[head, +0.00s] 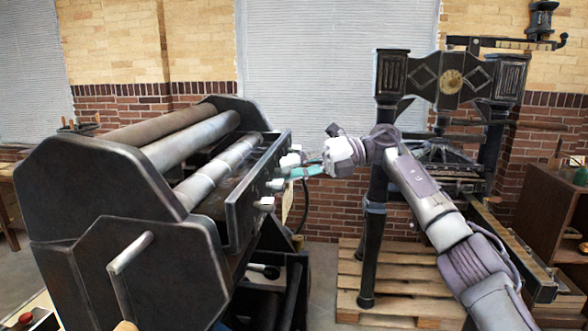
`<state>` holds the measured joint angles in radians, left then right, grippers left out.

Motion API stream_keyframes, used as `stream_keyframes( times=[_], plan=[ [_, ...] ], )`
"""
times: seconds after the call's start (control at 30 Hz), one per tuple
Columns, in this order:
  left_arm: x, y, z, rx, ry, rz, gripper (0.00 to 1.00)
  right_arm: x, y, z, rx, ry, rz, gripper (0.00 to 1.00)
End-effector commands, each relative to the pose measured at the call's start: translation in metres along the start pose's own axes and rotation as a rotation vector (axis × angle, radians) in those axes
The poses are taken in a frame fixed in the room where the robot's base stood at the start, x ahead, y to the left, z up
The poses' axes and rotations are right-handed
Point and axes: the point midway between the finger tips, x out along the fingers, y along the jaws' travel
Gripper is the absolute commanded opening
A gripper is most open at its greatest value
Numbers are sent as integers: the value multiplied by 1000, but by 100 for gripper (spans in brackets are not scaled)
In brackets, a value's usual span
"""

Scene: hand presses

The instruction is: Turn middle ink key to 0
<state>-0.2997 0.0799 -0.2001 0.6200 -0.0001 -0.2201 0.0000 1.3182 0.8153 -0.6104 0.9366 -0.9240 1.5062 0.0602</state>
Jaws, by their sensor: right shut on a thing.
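The ink keys are small pale knobs in a row along the outer face of the black press's side rail (250,190) in the head view. The nearest key (264,203) and the one behind it (275,185) show clearly, and a far key (290,160) shows beyond my fingers. My right gripper (298,173), with teal fingers, reaches in from the right and is shut on the middle ink key. The fingers mostly hide that key, and its setting cannot be read. My left gripper is not in view.
The black press (85,190) with long rollers (195,140) fills the left. A tall black hand press (375,235) stands on a wooden pallet (400,290) behind my right arm. A brown cabinet (555,200) is at the far right. Open floor shows between the presses.

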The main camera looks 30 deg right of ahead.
Motion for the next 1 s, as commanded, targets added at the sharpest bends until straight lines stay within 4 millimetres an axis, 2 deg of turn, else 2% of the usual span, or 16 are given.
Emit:
stream_keyframes(
  times=[0.43,0.47,0.6,0.87,1.0],
  plan=[
    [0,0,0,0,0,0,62,0,-1,0,-7,1,-6,0],
    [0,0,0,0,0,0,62,0,-1,0,-7,1,-6,30],
    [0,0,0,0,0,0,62,0,-1,0,-7,1,-5,51],
    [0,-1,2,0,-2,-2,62,0,0,0,-7,0,-4,51],
    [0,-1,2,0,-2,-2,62,-9,0,0,-7,-1,-4,51]
  ],
)
